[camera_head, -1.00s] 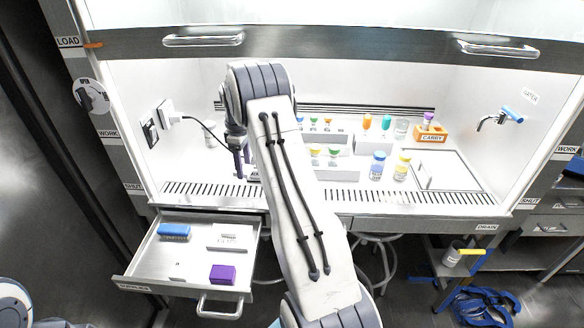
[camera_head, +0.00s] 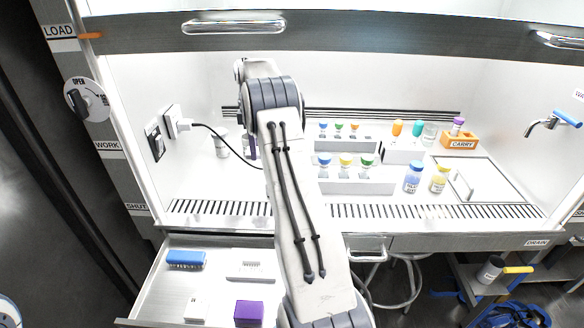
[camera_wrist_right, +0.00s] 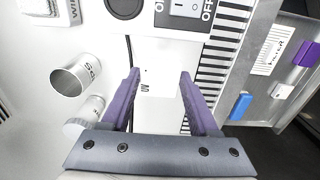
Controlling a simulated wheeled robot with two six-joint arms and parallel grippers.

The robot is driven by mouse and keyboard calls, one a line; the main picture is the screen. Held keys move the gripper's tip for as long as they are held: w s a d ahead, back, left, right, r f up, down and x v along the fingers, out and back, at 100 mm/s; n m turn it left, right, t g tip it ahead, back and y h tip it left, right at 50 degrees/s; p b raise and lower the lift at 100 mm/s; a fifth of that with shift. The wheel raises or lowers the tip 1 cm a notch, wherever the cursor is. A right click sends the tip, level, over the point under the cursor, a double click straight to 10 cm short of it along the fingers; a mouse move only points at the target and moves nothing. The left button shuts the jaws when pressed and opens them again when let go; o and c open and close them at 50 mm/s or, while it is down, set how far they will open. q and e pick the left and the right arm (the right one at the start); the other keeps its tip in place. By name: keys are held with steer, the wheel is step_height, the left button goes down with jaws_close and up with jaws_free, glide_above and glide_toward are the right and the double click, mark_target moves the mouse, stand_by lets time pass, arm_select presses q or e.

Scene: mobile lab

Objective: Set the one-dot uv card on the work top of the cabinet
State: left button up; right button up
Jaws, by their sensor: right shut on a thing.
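My right gripper (camera_wrist_right: 160,95) has its two purple fingers around a pale, flat thing, seemingly the uv card (camera_wrist_right: 158,88), with a small dark dot and a letter-like mark. Its white blends with the white surface behind, so its edges are unclear. In the head view my right gripper (camera_head: 252,148) is over the left part of the cabinet's work top (camera_head: 200,185), mostly hidden behind my own arm. The card cannot be made out there, and I cannot tell whether it touches the work top. My left gripper is not in view.
A metal cup (camera_head: 222,143) stands left of the gripper; a labelled cup (camera_wrist_right: 70,78) shows in the wrist view. Racks of vials (camera_head: 345,180) and two bottles (camera_head: 413,178) stand to the right. The open drawer (camera_head: 215,285) holds a blue block (camera_head: 186,259) and a purple box (camera_head: 248,313).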

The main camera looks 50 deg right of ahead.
glide_above(224, 188)
step_height(224, 188, down, 7)
steer(key=shift+s+d+p, duration=0.1)
steer(key=shift+p, duration=0.25)
steer(key=shift+f, duration=1.95)
steer(key=shift+f, duration=0.15)
steer(key=o, duration=1.3)
steer(key=shift+o, duration=0.2)
